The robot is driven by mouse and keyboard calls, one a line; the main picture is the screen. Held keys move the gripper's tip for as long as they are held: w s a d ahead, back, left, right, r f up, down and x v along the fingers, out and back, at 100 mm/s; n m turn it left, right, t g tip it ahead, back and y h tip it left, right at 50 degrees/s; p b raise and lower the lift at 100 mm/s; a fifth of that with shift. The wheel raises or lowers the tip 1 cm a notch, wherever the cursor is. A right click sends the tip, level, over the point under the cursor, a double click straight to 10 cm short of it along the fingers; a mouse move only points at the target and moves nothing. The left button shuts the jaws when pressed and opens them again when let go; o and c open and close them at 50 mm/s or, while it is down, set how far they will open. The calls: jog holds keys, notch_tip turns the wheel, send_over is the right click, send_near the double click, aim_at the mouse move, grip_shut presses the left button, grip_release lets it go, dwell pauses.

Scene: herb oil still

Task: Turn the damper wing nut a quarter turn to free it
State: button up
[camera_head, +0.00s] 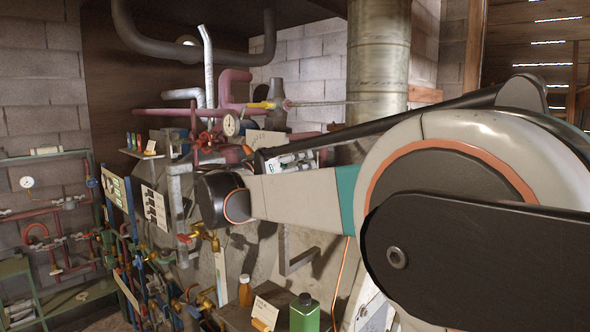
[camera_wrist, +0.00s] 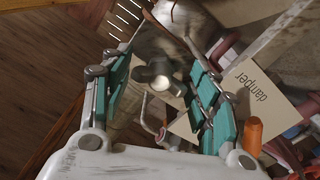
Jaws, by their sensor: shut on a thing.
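The damper wing nut (camera_wrist: 158,78) is a small dark piece with a bright round centre, seen in the wrist view between my two teal finger pads. My gripper (camera_wrist: 160,64) is shut on it, though the exact contact at each pad is hard to make out. A card (camera_wrist: 262,88) printed "damper" stands just right of the right finger. In the head view my arm reaches leftward across the picture, and I cannot make out my fingers or the wing nut there.
A wide metal flue (camera_head: 378,70) rises behind my arm. Red pipes with a gauge (camera_head: 231,125) crowd the space left of it. A green bottle (camera_head: 304,314) and an amber bottle (camera_head: 245,290) stand below my arm. Brass taps (camera_head: 205,236) jut out at lower left.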

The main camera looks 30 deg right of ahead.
jog(key=n+b, duration=0.1)
jog(key=n, duration=0.3)
jog(key=shift+f+n+b, duration=0.1)
jog(key=shift+n+b, duration=0.2)
jog(key=shift+b, duration=0.05)
jog(key=n+b, duration=0.1)
jog(key=n, duration=0.2)
jog(key=shift+n, duration=0.4)
jog(key=n+b, duration=0.1)
jog(key=n, duration=0.2)
jog(key=shift+n+b, duration=0.3)
jog(key=shift+n, duration=1.8)
jog(key=o, duration=1)
